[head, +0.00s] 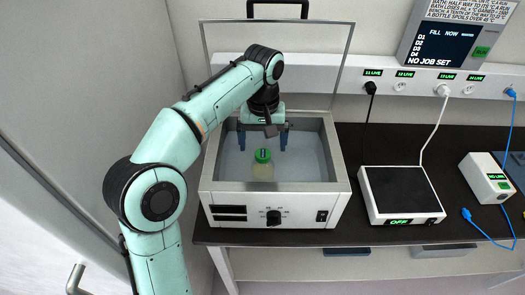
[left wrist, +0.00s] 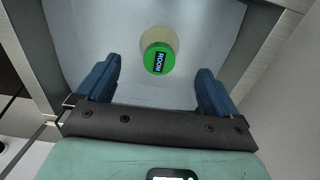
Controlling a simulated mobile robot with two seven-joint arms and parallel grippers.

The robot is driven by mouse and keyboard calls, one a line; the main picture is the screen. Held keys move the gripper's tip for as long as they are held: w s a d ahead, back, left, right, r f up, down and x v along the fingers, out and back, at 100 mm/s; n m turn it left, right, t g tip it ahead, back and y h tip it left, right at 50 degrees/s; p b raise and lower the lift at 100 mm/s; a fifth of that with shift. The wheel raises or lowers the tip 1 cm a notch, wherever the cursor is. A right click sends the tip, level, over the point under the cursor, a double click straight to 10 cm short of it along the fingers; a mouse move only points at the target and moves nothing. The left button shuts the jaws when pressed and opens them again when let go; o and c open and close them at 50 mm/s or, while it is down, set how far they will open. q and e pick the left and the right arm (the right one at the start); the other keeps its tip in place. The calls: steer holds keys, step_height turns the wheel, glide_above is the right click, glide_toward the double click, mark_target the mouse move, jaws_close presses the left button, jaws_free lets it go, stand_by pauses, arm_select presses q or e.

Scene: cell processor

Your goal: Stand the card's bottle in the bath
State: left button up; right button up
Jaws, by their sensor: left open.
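A bottle (head: 263,170) with a green cap stands upright inside the bath (head: 342,183), near its front middle. In the left wrist view the cap of the bottle (left wrist: 158,58) reads "ROOM". My left gripper (head: 262,142) is open over the bath, its blue fingers pointing down behind the bottle in the head view. In the left wrist view the bottle shows beyond the open fingers of the gripper (left wrist: 158,76), and nothing is between them. My right gripper is not in view.
The bath's clear lid (head: 320,65) stands open behind it. A flat device reading "OFF" (head: 400,190) and a small "NO LINK" box (head: 487,178) with blue cables sit to the right. A wall screen (head: 450,45) reads "NO JOB SET". Black bench top shows between devices.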

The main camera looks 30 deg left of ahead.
arm_select(q)
step_height(320, 180, up, 4)
steer(key=shift+w+f+p, duration=0.1)
steer(key=shift+p, duration=0.3)
stand_by(0.3)
